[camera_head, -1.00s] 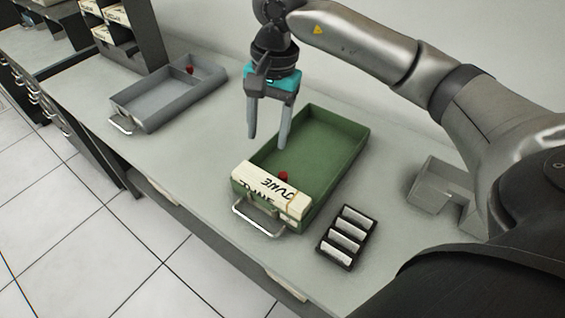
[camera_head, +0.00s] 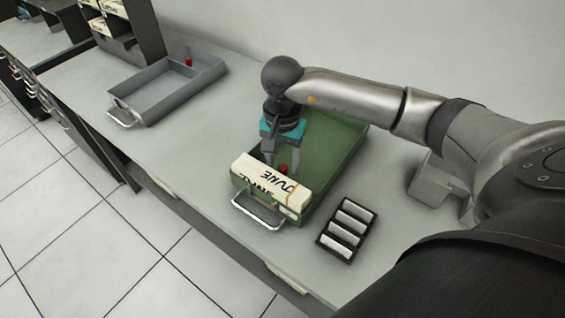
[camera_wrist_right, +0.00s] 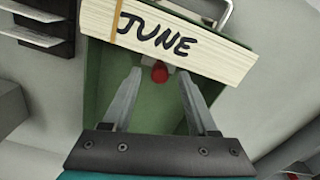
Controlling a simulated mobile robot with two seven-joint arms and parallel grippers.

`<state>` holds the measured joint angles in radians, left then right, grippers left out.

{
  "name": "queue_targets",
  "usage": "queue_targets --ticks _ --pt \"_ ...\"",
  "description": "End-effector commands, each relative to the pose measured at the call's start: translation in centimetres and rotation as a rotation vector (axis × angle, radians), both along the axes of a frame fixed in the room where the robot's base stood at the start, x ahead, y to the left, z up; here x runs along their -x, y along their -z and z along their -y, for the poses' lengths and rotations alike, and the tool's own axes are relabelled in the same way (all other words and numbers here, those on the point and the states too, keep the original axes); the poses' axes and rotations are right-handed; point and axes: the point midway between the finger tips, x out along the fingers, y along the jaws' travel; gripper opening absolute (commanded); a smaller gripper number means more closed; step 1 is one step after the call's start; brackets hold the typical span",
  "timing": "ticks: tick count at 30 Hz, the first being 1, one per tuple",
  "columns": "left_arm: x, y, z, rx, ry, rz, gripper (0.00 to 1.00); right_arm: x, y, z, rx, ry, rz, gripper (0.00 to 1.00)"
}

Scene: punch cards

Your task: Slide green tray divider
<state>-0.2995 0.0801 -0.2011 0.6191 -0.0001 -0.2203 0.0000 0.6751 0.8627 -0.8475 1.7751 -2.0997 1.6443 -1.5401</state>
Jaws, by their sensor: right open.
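The green tray (camera_head: 338,150) stands on the counter, its metal handle (camera_head: 256,211) toward the front edge. A pack of cards marked JUNE (camera_head: 272,184) lies at its handle end and also shows in the right wrist view (camera_wrist_right: 182,42). A red knob (camera_head: 283,168), likely on the divider, sits just behind the pack; the divider's plate is mostly hidden. My right gripper (camera_head: 281,170) points down inside the tray, open. In the right wrist view the red knob (camera_wrist_right: 160,72) lies between and just beyond its fingertips, with no clear contact. My left gripper is not in view.
A grey tray (camera_head: 150,103) with its own red knob (camera_head: 188,62) stands to the left. A black holder with pale strips (camera_head: 346,229) lies to the right of the green tray. A grey box (camera_head: 432,180) stands farther right.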

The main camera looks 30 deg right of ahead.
Motion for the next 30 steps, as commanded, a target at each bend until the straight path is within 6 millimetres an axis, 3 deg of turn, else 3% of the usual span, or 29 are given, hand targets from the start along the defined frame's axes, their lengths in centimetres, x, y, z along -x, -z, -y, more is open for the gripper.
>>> queue_targets --ticks 4,13,27,30 --pt "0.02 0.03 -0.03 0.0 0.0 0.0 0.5 0.0 0.97 0.0 0.0 0.0 0.0 0.59" --pt "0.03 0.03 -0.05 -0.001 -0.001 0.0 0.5 0.01 1.12 0.01 0.0 0.0 0.0 0.58" --pt "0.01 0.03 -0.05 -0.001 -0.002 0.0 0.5 -0.01 1.07 0.01 -0.001 0.0 0.001 0.05" --pt "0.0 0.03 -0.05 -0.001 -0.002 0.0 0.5 -0.01 1.07 0.02 -0.001 0.0 0.001 0.0"
